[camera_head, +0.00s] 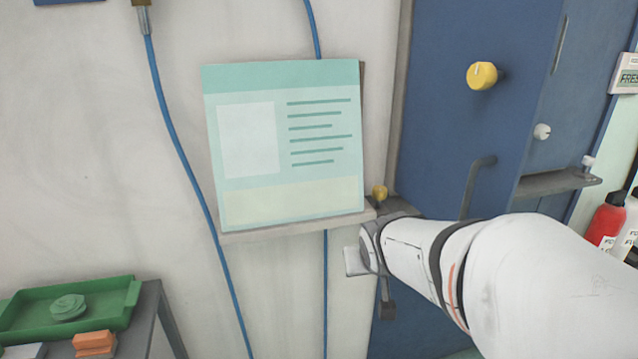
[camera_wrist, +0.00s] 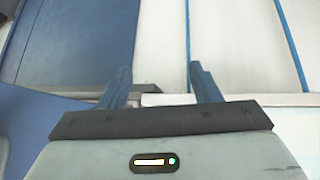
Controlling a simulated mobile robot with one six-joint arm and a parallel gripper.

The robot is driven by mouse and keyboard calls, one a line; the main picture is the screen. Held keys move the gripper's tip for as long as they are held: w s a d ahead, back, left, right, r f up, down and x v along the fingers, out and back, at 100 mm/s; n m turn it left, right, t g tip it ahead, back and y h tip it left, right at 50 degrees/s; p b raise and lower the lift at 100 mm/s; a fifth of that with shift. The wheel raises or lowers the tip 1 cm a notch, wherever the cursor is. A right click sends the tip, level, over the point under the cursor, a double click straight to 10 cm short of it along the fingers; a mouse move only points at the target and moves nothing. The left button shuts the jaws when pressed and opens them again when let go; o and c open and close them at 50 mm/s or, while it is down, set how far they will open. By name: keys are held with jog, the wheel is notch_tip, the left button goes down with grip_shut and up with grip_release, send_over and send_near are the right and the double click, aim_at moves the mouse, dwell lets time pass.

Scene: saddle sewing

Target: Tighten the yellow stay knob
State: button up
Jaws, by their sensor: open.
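A small yellow knob (camera_head: 380,192) stands on a dark grey bracket (camera_head: 398,206) at the right end of the board's ledge, against the blue door's edge. A larger round yellow knob (camera_head: 482,75) sits higher on the door face. My gripper (camera_wrist: 162,78) is open and its two blue fingers are apart, with no object held between them. In the head view my arm reaches in from the right and ends just below the small knob; the fingertips are mostly hidden there. Neither yellow knob can be made out in the wrist view. A grey edge shows behind the fingers.
The blue door (camera_head: 430,90) has a dark handle (camera_head: 474,185) and a grey shelf (camera_head: 556,183). A teal board (camera_head: 285,145) rests on the ledge. Blue hoses (camera_head: 180,160) run down the wall.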

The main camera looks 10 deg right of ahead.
aim_at(383, 196)
jog(key=w+d+t+y+b, duration=0.1)
jog(key=w+d+t, duration=0.2)
jog(key=w, duration=0.1)
jog(key=w+d+r+n+t+y+b, duration=0.1)
jog(key=w+d+t, duration=0.2)
jog(key=w+d, duration=0.1)
jog(key=w+d+r+n+t+y, duration=0.1)
jog(key=w+d+t, duration=0.3)
jog(key=w, duration=0.2)
jog(key=shift+w+d+b, duration=0.2)
jog(key=shift+b, duration=0.2)
jog(key=w, duration=0.5)
jog(key=w+p, duration=0.1)
jog(key=w, duration=0.1)
jog(key=shift+w+a, duration=0.3)
jog(key=shift+w, duration=0.05)
jog(key=shift+c, duration=0.6)
